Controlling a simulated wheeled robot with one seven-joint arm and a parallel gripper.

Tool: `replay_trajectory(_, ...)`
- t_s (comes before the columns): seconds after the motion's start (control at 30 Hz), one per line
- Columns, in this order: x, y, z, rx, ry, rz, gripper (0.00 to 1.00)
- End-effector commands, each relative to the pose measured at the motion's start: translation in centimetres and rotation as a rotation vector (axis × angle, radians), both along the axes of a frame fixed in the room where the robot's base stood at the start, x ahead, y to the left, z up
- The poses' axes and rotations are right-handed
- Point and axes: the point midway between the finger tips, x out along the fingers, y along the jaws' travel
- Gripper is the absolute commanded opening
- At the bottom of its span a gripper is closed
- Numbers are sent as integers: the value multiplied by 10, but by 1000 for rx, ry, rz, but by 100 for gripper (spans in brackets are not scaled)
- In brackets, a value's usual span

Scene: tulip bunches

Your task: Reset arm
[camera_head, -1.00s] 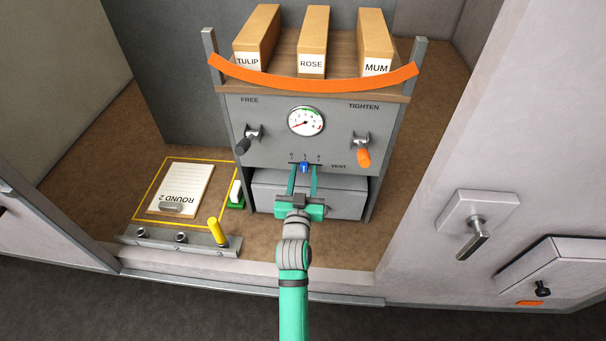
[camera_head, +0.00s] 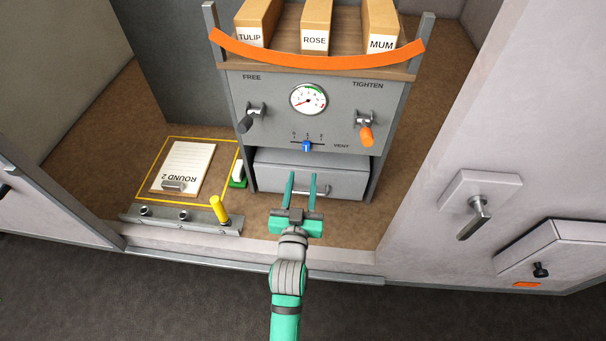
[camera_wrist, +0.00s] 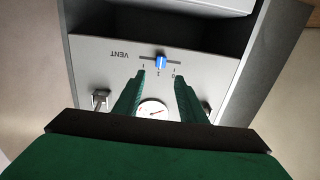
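My gripper (camera_head: 301,184) is open and empty in the head view, with its two green fingers apart. It is in front of the grey drawer (camera_head: 268,178) and below the blue vent slider (camera_head: 306,146). In the wrist view the fingers (camera_wrist: 158,82) point toward the grey panel, with nothing between them but the gauge behind. The blue slider (camera_wrist: 161,61) stands near the middle of its slot, clear of both fingertips.
The panel holds a round gauge (camera_head: 309,99), a dark lever (camera_head: 250,119) under FREE and an orange lever (camera_head: 366,133) under TIGHTEN. Boxes labelled TULIP, ROSE (camera_head: 315,28) and MUM stand on top behind an orange strip (camera_head: 318,62). A ROUND 2 sheet (camera_head: 186,165) lies left, beyond a yellow peg (camera_head: 218,208).

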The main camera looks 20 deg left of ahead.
Motion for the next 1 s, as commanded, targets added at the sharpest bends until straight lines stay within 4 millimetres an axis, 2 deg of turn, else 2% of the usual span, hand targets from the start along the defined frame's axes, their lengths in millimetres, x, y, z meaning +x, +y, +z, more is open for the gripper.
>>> replay_trajectory(0.67,-5,-2,-2,2,2,-2,38)
replay_trajectory(0.77,-17,-8,-12,7,15,-9,38)
replay_trajectory(0.83,-32,-15,-24,14,28,-17,38)
replay_trajectory(1.0,-82,-38,-53,30,67,-45,38)
